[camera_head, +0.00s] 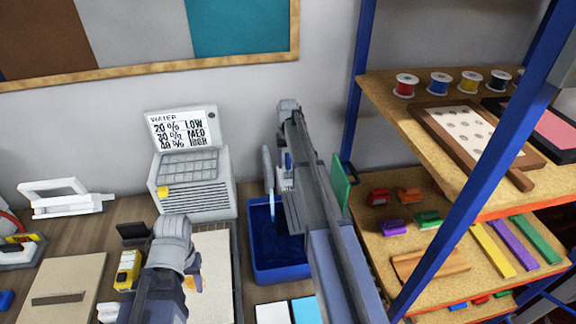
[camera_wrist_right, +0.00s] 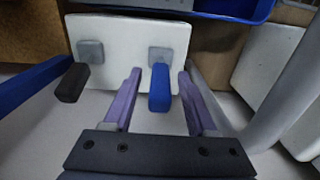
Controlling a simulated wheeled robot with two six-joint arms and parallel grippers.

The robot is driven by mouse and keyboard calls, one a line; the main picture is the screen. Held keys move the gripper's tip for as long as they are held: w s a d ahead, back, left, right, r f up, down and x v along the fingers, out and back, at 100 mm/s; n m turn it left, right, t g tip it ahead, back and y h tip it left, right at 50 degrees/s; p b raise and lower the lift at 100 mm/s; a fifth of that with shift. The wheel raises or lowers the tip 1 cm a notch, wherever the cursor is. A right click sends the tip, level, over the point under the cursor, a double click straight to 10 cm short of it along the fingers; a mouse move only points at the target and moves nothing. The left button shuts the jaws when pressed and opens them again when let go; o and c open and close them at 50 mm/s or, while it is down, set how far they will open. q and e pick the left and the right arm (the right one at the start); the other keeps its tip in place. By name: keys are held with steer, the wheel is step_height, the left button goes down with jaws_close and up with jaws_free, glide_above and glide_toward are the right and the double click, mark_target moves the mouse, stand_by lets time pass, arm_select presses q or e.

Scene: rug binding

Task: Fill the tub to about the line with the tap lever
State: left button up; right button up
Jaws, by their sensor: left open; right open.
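The blue tub (camera_head: 283,268) stands on the bench in the head view, partly hidden by my right arm. Its fill line and water level cannot be made out. The grey tap spout (camera_head: 268,165) stands over it, with a thin pale streak below that looks like water. My right gripper is at the tap; in the right wrist view it (camera_wrist_right: 160,78) is open, its purple fingers either side of the blue lever (camera_wrist_right: 160,88) and apart from it. A dark lever (camera_wrist_right: 72,82) is beside it. My left gripper (camera_head: 178,262) is open over the bench, its fingertips mostly hidden.
A sign (camera_head: 182,130) on a grey box (camera_head: 196,185) reads WATER with 20% LOW, 30% MED and 40% lines. A yellow device (camera_head: 128,268) and a beige board (camera_head: 60,288) lie left. A blue-posted shelf (camera_head: 360,90) with spools and blocks stands close to my right arm.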

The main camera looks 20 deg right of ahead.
jaws_close()
stand_by(0.4)
steer(key=shift+w, duration=0.1)
stand_by(0.9)
